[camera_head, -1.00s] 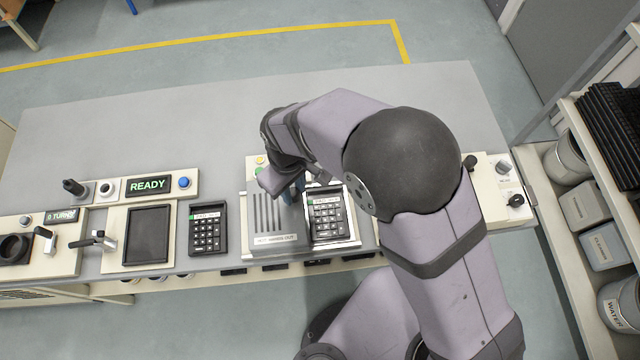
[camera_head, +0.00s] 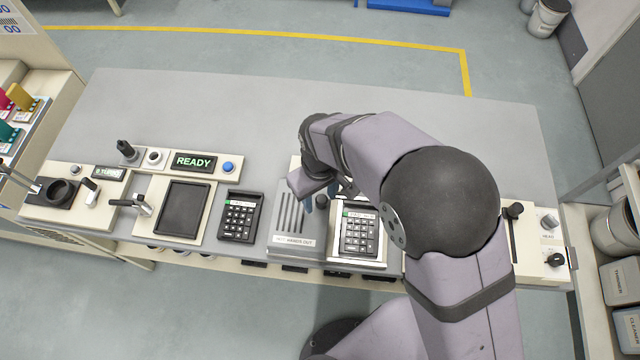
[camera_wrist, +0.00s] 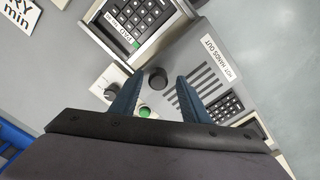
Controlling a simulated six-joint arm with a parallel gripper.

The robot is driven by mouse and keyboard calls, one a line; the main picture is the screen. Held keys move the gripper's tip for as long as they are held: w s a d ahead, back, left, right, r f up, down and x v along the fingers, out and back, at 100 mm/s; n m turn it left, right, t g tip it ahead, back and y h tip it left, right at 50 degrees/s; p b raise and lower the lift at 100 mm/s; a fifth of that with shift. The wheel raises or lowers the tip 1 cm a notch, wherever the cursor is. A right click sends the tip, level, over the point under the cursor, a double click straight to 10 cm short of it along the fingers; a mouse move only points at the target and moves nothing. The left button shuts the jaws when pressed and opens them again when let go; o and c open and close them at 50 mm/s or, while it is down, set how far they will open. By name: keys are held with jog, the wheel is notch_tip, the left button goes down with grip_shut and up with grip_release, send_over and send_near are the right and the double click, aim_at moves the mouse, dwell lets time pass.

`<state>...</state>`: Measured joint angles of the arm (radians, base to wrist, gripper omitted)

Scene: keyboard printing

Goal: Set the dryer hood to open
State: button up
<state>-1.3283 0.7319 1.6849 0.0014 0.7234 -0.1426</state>
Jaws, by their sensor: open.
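The dryer hood (camera_head: 288,222) is a grey slotted cover labelled "HOT HANDS OUT", and it also shows in the wrist view (camera_wrist: 205,78). It lies just left of a pale bed holding a keypad (camera_head: 358,234), which is uncovered. A round black knob (camera_wrist: 157,77) sits on the hood at the side toward that keypad. My gripper (camera_wrist: 158,84) is open, its blue fingers on either side of the knob in the wrist view. I cannot tell whether they touch it. In the head view the gripper (camera_head: 321,198) is partly hidden by my arm.
A second keypad (camera_head: 240,216) lies left of the hood. Further left are a dark plate (camera_head: 184,208) and a green "READY" display (camera_head: 194,162). A green button (camera_wrist: 145,111) and a dial (camera_wrist: 110,93) sit near my fingers. The rear tabletop (camera_head: 230,110) is clear.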

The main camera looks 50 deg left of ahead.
jog(key=shift+s+r+b, duration=0.1)
jog(key=shift+r+b, duration=1.15)
jog(key=shift+r, duration=2.45)
jog(key=shift+a, duration=0.1)
jog(key=shift+a, duration=0.3)
jog(key=d+f+m+h, duration=0.1)
jog(key=d+f, duration=0.2)
jog(key=d, duration=0.4)
jog(key=d+f+m+h, duration=0.1)
jog(key=d+f, duration=0.2)
jog(key=d, duration=0.4)
jog(key=w+d+r+m+y, duration=0.15)
jog(key=w+d+m, duration=0.3)
jog(key=d, duration=0.55)
jog(key=w+d+r+m, duration=0.3)
jog(key=d+m, duration=0.2)
jog(key=d, duration=0.5)
jog(key=w+d+r+m+y, duration=0.15)
jog(key=w+d+m, duration=0.3)
jog(key=d, duration=0.65)
notch_tip(320, 180, down, 15)
jog(key=h+b, duration=0.1)
jog(key=b, duration=1.4)
jog(key=shift+s+a+m, duration=0.2)
jog(key=shift+s+m, duration=0.15)
jog(key=shift+m, duration=0.05)
